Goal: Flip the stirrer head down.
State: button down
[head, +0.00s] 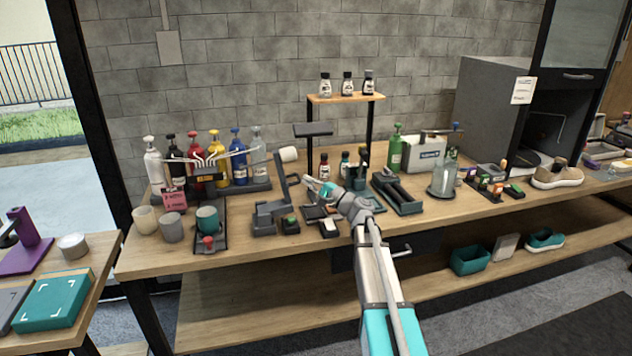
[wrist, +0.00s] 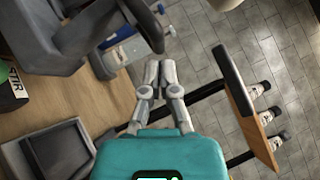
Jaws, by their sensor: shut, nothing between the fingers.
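The stirrer (head: 270,212) is a dark grey device near the front of the bench in the head view. Its head (head: 283,178) is flipped up and stands nearly upright, leaning slightly. In the wrist view the stirrer's dark grey body (wrist: 40,45) fills the upper left, and a raised dark part (wrist: 140,14) lies ahead of the fingertips. My gripper (head: 309,181) is just right of the raised head in the head view. It is shut and empty, with the fingertips together in the wrist view (wrist: 159,66). A small gap seems to separate it from the stirrer; contact is not visible.
A small shelf (head: 345,97) with three bottles stands behind my gripper. A green button (head: 291,218) sits beside the stirrer base. A dark tray (wrist: 62,152) lies below my gripper. Cups (head: 171,227) and coloured bottles (head: 238,160) stand to the left.

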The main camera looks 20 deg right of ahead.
jog(key=shift+a+r, duration=0.1)
jog(key=shift+a, duration=0.05)
jog(key=shift+r+p, duration=0.2)
jog(key=shift+p, duration=0.25)
